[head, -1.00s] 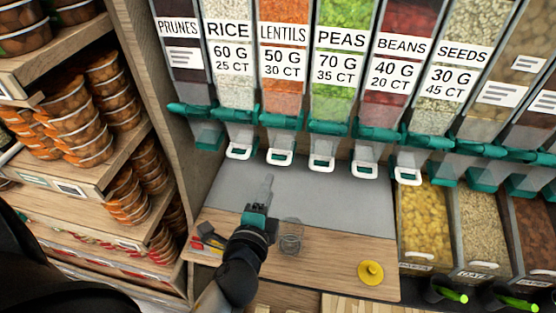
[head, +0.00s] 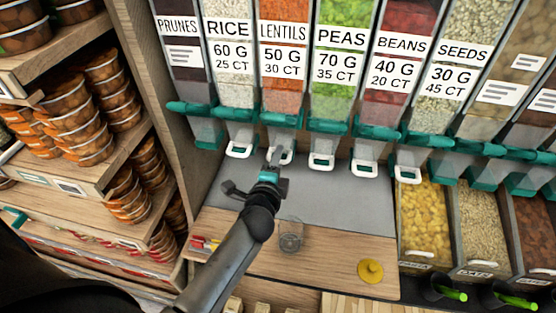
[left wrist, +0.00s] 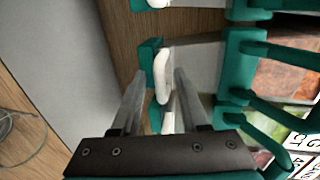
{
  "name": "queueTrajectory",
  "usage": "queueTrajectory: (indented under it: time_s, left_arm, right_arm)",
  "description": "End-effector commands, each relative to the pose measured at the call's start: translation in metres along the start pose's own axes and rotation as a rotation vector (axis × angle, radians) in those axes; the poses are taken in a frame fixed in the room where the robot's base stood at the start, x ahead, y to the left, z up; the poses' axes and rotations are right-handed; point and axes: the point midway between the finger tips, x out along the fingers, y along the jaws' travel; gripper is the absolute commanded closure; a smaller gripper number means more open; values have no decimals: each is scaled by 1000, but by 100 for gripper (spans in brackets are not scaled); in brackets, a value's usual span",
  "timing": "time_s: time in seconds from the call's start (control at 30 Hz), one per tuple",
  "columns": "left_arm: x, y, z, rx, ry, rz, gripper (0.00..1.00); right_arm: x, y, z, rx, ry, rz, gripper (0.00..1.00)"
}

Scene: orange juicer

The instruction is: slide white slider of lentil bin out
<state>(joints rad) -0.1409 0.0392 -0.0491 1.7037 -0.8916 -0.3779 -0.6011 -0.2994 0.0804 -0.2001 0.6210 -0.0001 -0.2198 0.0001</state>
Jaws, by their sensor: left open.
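The lentil bin (head: 283,75) is the clear dispenser of orange lentils labelled LENTILS. Its white slider (head: 286,158) is at the bottom outlet, partly hidden behind my left gripper in the head view. My left gripper (head: 277,156) is open and right at this slider. In the left wrist view, the white slider (left wrist: 163,75) lies between the two fingers of my left gripper (left wrist: 161,75), with gaps on the sides. I cannot tell whether either finger touches it. My right gripper is not in view.
The rice slider (head: 239,150) and peas slider (head: 321,161) sit close on either side. A clear cup (head: 290,236) and a yellow round piece (head: 370,272) are on the wooden counter (head: 325,265). Shelves of stacked tubs (head: 80,120) stand at left. The grey mat (head: 340,205) is clear.

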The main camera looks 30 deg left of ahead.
Motion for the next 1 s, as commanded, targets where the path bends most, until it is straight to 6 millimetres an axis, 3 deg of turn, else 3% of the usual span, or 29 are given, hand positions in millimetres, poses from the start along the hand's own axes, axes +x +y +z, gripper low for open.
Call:
queueTrajectory:
  time_s: [0.2,0.6,1.0]
  left_arm:
    - [0,0,0,0,0,-1,58]
    - [0,0,0,0,0,-1,100]
    - [0,0,0,0,0,0,100]
  right_arm:
    - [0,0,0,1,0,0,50]
    - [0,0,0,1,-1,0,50]
    - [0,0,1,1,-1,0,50]
